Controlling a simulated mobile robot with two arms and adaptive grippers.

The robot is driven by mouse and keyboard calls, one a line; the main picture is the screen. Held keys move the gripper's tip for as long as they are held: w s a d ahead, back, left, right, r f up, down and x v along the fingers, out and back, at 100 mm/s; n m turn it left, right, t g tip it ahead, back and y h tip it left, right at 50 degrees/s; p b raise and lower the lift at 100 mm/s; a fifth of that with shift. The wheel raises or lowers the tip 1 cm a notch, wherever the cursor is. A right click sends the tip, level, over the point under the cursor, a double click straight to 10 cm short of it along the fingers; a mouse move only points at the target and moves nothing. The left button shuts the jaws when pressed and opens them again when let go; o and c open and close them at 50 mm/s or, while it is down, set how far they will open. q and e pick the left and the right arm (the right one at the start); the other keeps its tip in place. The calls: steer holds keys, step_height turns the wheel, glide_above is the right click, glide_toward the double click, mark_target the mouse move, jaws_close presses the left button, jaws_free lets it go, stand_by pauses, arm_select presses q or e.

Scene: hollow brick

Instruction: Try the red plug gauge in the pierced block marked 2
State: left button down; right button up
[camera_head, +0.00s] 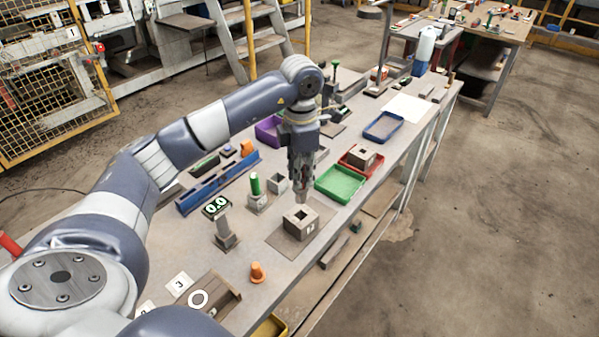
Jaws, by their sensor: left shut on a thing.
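The pierced block marked 2 (291,227) sits on a flat brown plate (284,243) on the workbench. It has a dark square hole in its top and a small marking on its side. My left gripper (302,189) points straight down above this block. It is shut on the plug gauge (303,198), whose pale lower end shows just above the hole. The fingers hide most of the gauge, and its red part is hard to make out. I cannot tell whether the tip is in the hole or above it. My right gripper is not in view.
A green plug (255,184) stands in a block on the left. A grey block (277,184) and a post (224,232) stand near. Green tray (340,198), red tray with another pierced block (362,156) and blue tray lie beyond.

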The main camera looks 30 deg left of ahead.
mark_target(301, 192)
arm_select(q)
steer(key=shift+w+f+b, duration=0.2)
steer(key=shift+f+b, duration=0.1)
steer(key=shift+f, duration=0.7)
steer(key=shift+f+b, duration=0.35)
steer(key=shift+b, duration=0.15)
steer(key=shift+s+f+b, duration=0.1)
steer(key=shift+f+b, duration=0.55)
steer(key=shift+f, duration=0.3)
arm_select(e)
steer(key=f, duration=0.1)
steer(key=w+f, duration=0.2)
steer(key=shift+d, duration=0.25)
arm_select(q)
steer(key=shift+f+b, duration=0.3)
steer(key=shift+f, duration=0.15)
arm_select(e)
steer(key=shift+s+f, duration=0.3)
arm_select(q)
steer(key=shift+f, duration=0.3)
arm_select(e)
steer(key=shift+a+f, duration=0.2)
arm_select(q)
steer(key=shift+f+b, duration=0.15)
steer(key=shift+b, duration=0.15)
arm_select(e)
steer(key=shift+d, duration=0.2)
